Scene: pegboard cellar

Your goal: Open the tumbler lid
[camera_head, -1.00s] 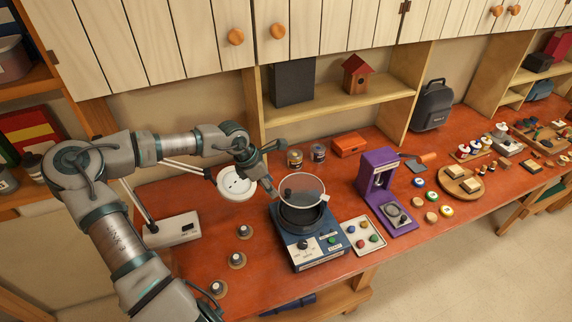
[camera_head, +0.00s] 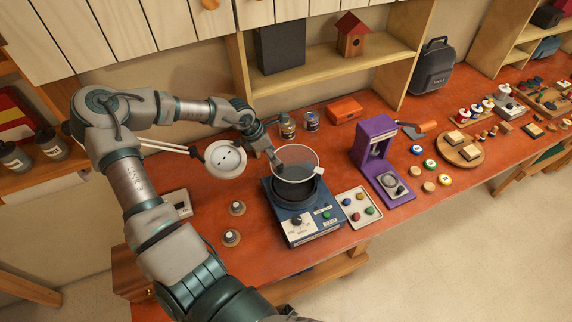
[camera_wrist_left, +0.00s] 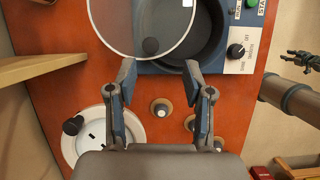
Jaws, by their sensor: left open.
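The tumbler (camera_head: 301,225) is a blue machine with a black bowl, a dial and coloured buttons on its front. Its clear round lid (camera_head: 297,163) is tilted up off the bowl, with a white tab at its right rim. The lid (camera_wrist_left: 145,20) also shows in the left wrist view, offset from the dark bowl (camera_wrist_left: 207,58). My left gripper (camera_head: 275,163) is at the lid's left edge. In the left wrist view my left gripper (camera_wrist_left: 158,75) has its fingers apart, with nothing held between them. A small dark claw-like part (camera_wrist_left: 303,59) at the right may be my right gripper.
A white round lamp head (camera_head: 225,158) is left of the tumbler. A button tray (camera_head: 358,207) and a purple device (camera_head: 382,175) stand to the right. The bench front left is mostly clear.

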